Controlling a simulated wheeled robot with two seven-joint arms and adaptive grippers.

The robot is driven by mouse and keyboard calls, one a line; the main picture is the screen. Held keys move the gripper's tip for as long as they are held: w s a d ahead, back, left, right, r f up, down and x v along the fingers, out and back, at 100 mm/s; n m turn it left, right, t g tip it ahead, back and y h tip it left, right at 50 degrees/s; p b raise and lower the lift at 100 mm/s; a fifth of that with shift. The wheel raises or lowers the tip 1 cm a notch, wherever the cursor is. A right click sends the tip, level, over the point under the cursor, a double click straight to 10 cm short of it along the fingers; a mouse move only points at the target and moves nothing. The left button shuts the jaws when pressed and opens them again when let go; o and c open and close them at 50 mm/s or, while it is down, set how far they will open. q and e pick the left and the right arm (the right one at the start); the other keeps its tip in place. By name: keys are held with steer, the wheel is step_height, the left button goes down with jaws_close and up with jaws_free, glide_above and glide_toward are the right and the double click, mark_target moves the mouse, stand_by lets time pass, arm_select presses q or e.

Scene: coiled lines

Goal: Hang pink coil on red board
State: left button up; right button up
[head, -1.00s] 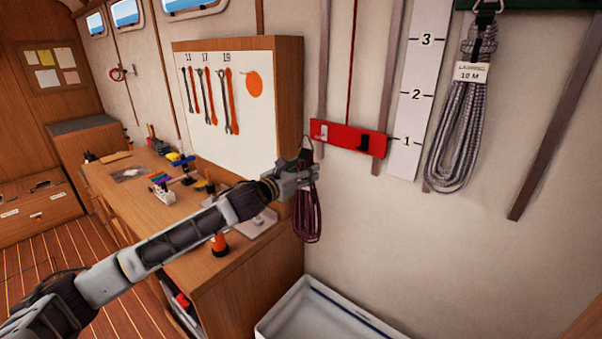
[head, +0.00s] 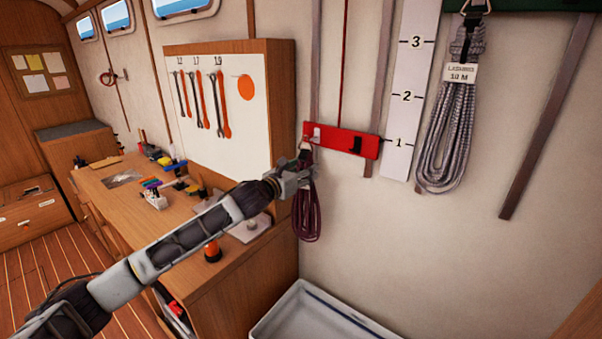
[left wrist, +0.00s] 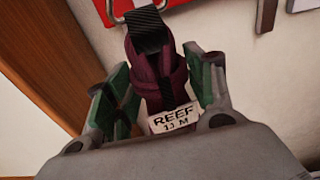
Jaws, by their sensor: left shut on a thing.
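The pink coil (head: 307,215) is a dark magenta looped line, hanging upright below my left gripper (head: 303,176). In the left wrist view the coil (left wrist: 152,68) sits between the green finger pads of the left gripper (left wrist: 160,92), which is shut on it. It has a black strap, a metal ring on top and a tag reading REEF 11 M. The red board (head: 348,143) is on the wall just above, with a pale hook at left and a black hook at right. The ring is close to the board's lower left; I cannot tell whether it touches the pale hook. My right gripper is not in view.
A grey coil (head: 455,120) hangs from a green board at the upper right. A white numbered strip (head: 403,100) is beside the red board. A wooden tool cabinet (head: 284,95) and cluttered workbench stand left. A white tray (head: 300,320) lies below.

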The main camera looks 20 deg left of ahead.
arm_select(q)
steer(key=shift+x, duration=1.1)
steer(key=shift+w+d+f, duration=0.2)
steer(key=shift+w, duration=0.15)
steer(key=shift+w+f+p, duration=0.1)
steer(key=shift+f+p, duration=0.2)
steer(key=shift+f, duration=0.05)
steer(key=shift+d+f, duration=0.1)
steer(key=o, duration=1.6)
steer(key=shift+d, duration=0.1)
steer(key=shift+o, duration=0.2)
steer(key=shift+f, duration=0.1)
steer(key=v, duration=1.2)
